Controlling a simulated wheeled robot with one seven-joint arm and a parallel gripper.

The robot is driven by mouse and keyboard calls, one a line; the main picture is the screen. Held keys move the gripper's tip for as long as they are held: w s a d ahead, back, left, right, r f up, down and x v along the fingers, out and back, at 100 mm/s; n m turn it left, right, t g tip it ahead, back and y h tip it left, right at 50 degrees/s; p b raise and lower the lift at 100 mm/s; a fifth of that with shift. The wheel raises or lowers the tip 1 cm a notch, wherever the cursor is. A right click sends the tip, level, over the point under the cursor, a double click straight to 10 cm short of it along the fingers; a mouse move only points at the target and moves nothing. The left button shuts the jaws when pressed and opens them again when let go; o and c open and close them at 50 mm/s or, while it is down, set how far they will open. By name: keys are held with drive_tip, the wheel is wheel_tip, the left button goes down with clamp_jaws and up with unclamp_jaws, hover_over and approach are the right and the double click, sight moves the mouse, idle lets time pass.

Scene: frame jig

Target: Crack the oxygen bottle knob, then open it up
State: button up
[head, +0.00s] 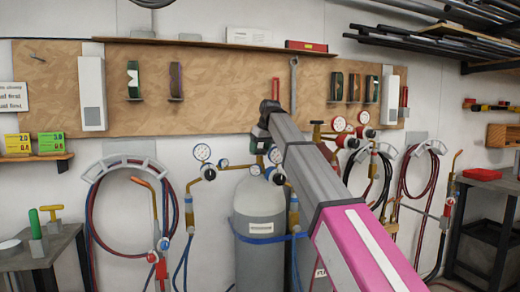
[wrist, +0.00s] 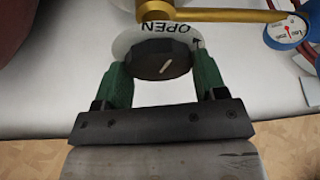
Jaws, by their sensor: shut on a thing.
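My gripper (wrist: 163,82) is shut on a dark round knob (wrist: 163,60), with one green finger on each side of it. The knob has a pale line mark on its face. Behind it is a white disc (wrist: 190,36) with the word OPEN, upside down in the wrist view. In the head view my gripper (head: 262,145) is at the top of a grey bottle (head: 262,205) with a blue strap. The knob cannot be made out there.
A brass pipe (wrist: 220,15) and a blue gauge (wrist: 288,32) lie close to the knob. In the head view another gauge (head: 202,152) stands left of the bottle, and hoses hang on a wall rack (head: 122,165). Side tables stand at far left and right.

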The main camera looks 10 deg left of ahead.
drive_tip(key=shift+n+g, duration=0.4)
drive_tip(key=shift+n, duration=0.7)
drive_tip(key=o, duration=0.9)
drive_tip(key=shift+y, duration=0.3)
drive_tip(key=shift+o, duration=0.2)
drive_tip(key=shift+r, duration=0.1)
drive_tip(key=v, duration=1)
drive_tip(key=shift+r, duration=0.35)
drive_tip(key=shift+s+f, duration=0.1)
